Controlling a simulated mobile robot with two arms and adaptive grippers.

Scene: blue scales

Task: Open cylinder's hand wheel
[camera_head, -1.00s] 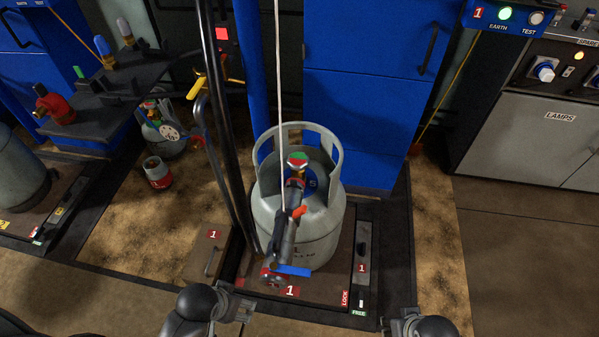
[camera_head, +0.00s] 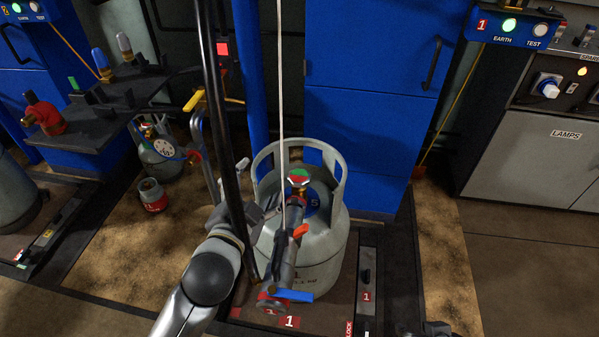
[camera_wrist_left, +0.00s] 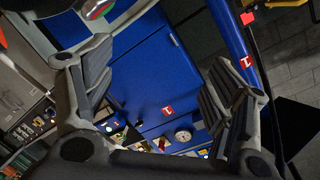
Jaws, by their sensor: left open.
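The grey gas cylinder (camera_head: 322,255) stands upright on the scale, with a cut-out collar around its top. Its hand wheel (camera_head: 298,177), green and red, sits on the valve at the top centre. A piece of the wheel shows at the upper edge of the left wrist view (camera_wrist_left: 98,8). My left gripper (camera_head: 262,208) is at the cylinder's left shoulder, left of and below the wheel, partly hidden by a black pole. In the left wrist view its fingers (camera_wrist_left: 160,88) are spread with nothing between them. Only a bit of my right gripper (camera_head: 437,328) shows at the bottom edge.
A filling hose with a blue lever (camera_head: 292,296) and an orange lever (camera_head: 300,230) hangs before the cylinder. The black pole (camera_head: 228,150) stands close to my left arm. A blue cabinet (camera_head: 370,130) is behind. Floor at the right is free.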

